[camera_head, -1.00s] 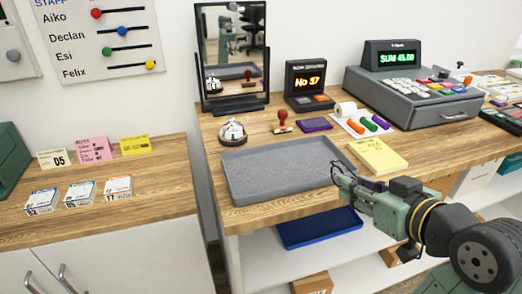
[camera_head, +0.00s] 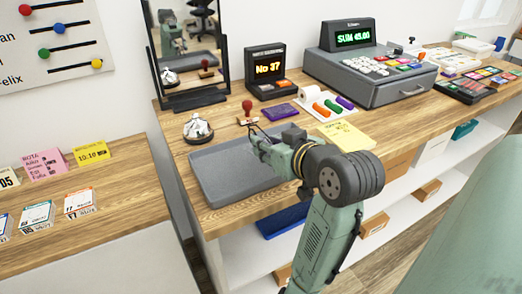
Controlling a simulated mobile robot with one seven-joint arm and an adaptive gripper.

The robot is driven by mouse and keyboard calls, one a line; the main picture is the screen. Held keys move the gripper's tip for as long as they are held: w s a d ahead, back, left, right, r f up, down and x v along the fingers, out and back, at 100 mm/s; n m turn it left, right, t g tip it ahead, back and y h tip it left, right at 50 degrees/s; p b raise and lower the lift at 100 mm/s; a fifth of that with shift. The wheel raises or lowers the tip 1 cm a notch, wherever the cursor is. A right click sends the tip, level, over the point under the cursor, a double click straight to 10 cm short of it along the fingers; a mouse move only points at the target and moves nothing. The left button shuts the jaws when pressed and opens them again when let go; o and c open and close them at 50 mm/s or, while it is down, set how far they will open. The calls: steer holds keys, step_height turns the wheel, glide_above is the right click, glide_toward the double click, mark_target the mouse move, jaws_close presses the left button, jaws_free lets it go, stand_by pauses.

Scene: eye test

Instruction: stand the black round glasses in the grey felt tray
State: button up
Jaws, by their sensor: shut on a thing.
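The grey felt tray (camera_head: 222,183) lies flat on the wooden counter, and its bare left part shows. My gripper (camera_head: 258,142) is over the back right part of the tray, and my arm hides the tray's right side. The gripper is shut on a thin black thing at its tip, which looks like the black round glasses (camera_head: 255,130). Only a little of their dark frame shows, and my gripper hides the rest. I cannot tell whether the glasses touch the tray.
A bell-like silver thing (camera_head: 198,129), a red-handled stamp (camera_head: 247,112) and a purple pad (camera_head: 281,111) stand behind the tray. A mirror (camera_head: 188,45), a number display (camera_head: 267,70) and a till (camera_head: 370,68) are farther back. A yellow pad (camera_head: 347,137) lies right.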

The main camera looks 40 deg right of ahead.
steer(key=shift+w, duration=0.75)
steer(key=shift+w+a, duration=0.15)
steer(key=shift+w, duration=0.45)
steer(key=shift+s+f+p, duration=0.1)
steer(key=shift+f+p, duration=0.4)
steer(key=shift+f, duration=1.35)
steer(key=shift+f, duration=0.15)
steer(key=o, duration=0.9)
steer(key=shift+r, duration=0.3)
steer(key=v, duration=1)
steer(key=shift+s+r, duration=0.1)
steer(key=shift+s, duration=0.3)
steer(key=shift+s+a+r, duration=0.15)
steer(key=shift+s+a, duration=0.05)
steer(key=shift+s, duration=0.3)
